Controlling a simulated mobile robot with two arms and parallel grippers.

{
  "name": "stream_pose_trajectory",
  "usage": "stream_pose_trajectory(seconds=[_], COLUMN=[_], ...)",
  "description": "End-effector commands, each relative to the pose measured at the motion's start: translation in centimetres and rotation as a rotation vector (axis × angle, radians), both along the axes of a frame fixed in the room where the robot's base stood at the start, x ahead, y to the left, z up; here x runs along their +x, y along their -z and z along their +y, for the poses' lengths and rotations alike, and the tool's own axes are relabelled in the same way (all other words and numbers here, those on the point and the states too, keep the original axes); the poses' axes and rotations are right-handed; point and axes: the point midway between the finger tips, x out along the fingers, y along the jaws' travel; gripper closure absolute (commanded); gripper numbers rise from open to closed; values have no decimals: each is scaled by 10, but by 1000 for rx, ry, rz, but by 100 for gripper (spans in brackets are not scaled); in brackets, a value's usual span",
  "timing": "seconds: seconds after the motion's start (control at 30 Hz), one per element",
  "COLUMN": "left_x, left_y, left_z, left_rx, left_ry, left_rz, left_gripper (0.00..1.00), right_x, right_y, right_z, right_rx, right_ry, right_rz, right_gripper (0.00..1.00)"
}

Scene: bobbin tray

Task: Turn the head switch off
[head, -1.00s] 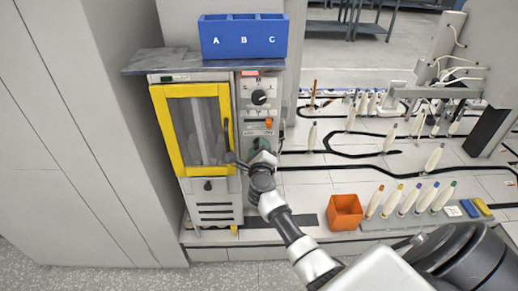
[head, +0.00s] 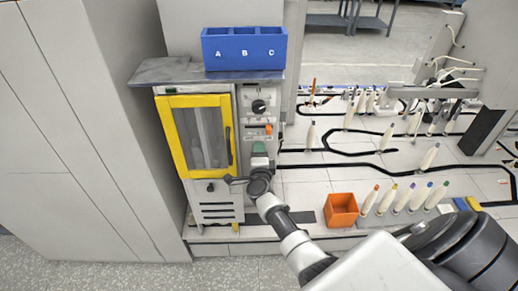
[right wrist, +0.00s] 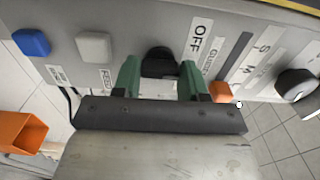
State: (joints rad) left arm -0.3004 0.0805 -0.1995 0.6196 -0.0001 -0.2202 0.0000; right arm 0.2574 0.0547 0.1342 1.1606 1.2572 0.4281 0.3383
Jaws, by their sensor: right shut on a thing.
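The head switch appears to be the black knob (right wrist: 159,62) in the right wrist view, beside a white label reading OFF (right wrist: 198,40). My right gripper (right wrist: 160,80) has green fingers on either side of this knob and is shut on it. The gripper covers part of the knob, so its exact setting cannot be told. In the head view, my right gripper (head: 259,149) is at the lower part of the grey control panel (head: 247,92), right of the yellow-framed door (head: 164,130). My left gripper is not in view.
Close by on the panel are an orange part (right wrist: 218,91), another black knob (right wrist: 295,84), a white button (right wrist: 93,46) and a blue button (right wrist: 32,42). An orange bin (head: 341,210) and several bobbins stand right of my arm. A blue A-B-C box (head: 245,63) sits on top.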

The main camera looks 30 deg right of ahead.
Motion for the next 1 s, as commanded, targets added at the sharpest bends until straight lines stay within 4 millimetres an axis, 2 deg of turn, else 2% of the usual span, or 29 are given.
stream_pose_trajectory(seconds=[0.1, 0.53, 1.0], left_x=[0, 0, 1], left_y=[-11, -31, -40], left_z=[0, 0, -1], left_rx=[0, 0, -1], left_ry=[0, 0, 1], left_rz=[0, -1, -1], left_gripper=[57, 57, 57], right_x=[0, 0, -1], right_y=[-2, -1, 1], right_z=[1, 1, 1], right_rx=[-93, -409, -574], right_ry=[0, -1, -1], right_rz=[61, 254, 355], right_gripper=[81, 81, 81])
